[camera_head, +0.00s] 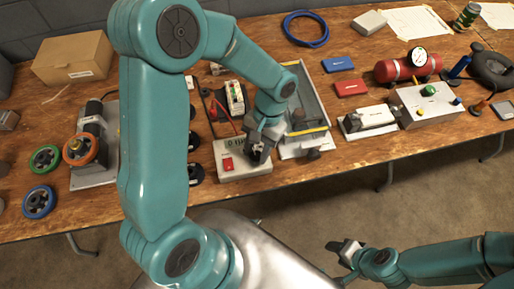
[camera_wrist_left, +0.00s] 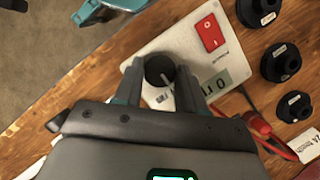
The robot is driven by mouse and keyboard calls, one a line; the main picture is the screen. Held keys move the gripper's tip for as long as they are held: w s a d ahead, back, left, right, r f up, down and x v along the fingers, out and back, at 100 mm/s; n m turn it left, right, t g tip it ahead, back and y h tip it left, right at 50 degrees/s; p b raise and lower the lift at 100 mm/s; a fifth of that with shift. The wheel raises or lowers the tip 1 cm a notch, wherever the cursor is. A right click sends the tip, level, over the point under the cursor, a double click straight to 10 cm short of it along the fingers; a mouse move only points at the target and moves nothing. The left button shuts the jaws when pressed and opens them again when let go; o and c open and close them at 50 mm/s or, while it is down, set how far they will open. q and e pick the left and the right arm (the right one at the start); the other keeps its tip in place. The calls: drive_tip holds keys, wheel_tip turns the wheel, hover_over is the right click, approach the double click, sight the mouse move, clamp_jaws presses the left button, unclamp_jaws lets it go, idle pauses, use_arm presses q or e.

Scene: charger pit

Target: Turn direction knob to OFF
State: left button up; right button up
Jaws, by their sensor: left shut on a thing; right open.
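The direction knob (camera_wrist_left: 159,70) is a round black knob on a white control box (camera_head: 241,174), which also shows in the left wrist view (camera_wrist_left: 190,46). My left gripper (camera_head: 261,151) is over the right part of the box. In the left wrist view its two fingers (camera_wrist_left: 161,77) stand on both sides of the knob and are shut on it. A white mark shows on the knob, but its labels are too small or hidden to read. My right gripper (camera_head: 345,250) is open and empty in front of the table, away from the box.
A red rocker switch (camera_wrist_left: 211,32) and a small display (camera_wrist_left: 216,84) are on the same box. Several black round parts (camera_wrist_left: 280,62) stand beside it. A grey tray with yellow edges (camera_head: 309,100) is close on the right. Red cables (camera_wrist_left: 282,145) lie behind the box.

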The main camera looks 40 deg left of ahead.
use_arm(q)
drive_tip(key=shift+w+r, duration=0.1)
drive_tip(key=shift+w, duration=0.05)
drive_tip(key=o, duration=1)
drive_tip(key=shift+o, duration=0.2)
drive_tip(key=p+v, duration=0.1)
drive_tip(key=v, duration=1.5)
drive_tip(key=shift+r, duration=0.1)
